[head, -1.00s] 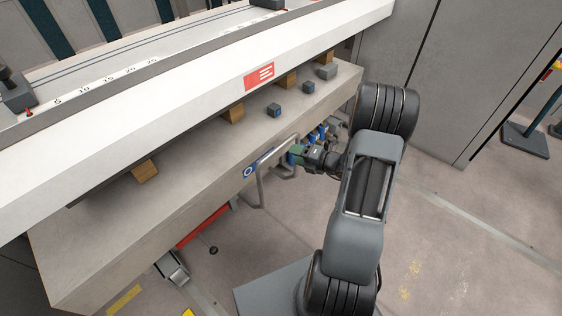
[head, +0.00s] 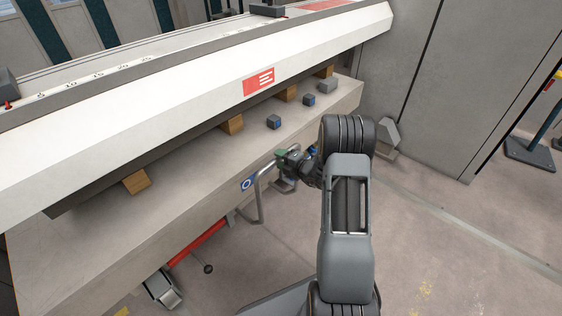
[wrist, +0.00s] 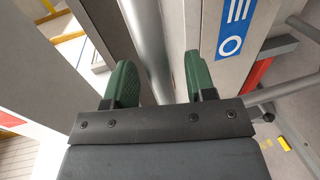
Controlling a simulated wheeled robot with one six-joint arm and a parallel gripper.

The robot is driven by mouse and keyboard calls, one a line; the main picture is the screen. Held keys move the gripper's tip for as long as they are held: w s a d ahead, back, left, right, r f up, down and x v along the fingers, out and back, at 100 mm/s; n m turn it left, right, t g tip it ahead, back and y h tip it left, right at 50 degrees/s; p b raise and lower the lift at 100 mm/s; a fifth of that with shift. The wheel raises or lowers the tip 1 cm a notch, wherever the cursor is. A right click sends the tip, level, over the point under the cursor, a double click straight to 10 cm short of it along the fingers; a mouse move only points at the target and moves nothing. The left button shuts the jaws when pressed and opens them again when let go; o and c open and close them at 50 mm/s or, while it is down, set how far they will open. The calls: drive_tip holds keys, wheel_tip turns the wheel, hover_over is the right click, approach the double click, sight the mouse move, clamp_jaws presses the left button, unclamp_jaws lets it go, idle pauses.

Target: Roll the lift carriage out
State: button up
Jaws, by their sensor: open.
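A bent metal tube handle (head: 259,200) sticks out from the front of the long grey bed (head: 150,225), beside a blue label (head: 248,184). I take it for the lift carriage's handle; the carriage itself is mostly hidden under the bed. A red bar (head: 196,243) and a grey foot or caster (head: 163,288) show below. My gripper (head: 280,157) is at the handle's upper right end. In the wrist view its green fingers (wrist: 160,78) are open, with a metal tube (wrist: 148,45) between them in the picture. I cannot tell whether they touch it.
Wooden blocks (head: 136,182) and small blue-grey blocks (head: 273,122) sit on the bed under the white beam (head: 190,115). A grey cabinet (head: 450,90) stands at the right. The floor (head: 455,240) at the lower right is clear. A stand base (head: 530,153) is at the far right.

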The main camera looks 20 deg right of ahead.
drive_tip(key=shift+x, duration=0.75)
drive_tip(key=shift+d, duration=0.1)
drive_tip(key=shift+c, duration=0.6)
drive_tip(key=shift+r, duration=0.1)
clamp_jaws()
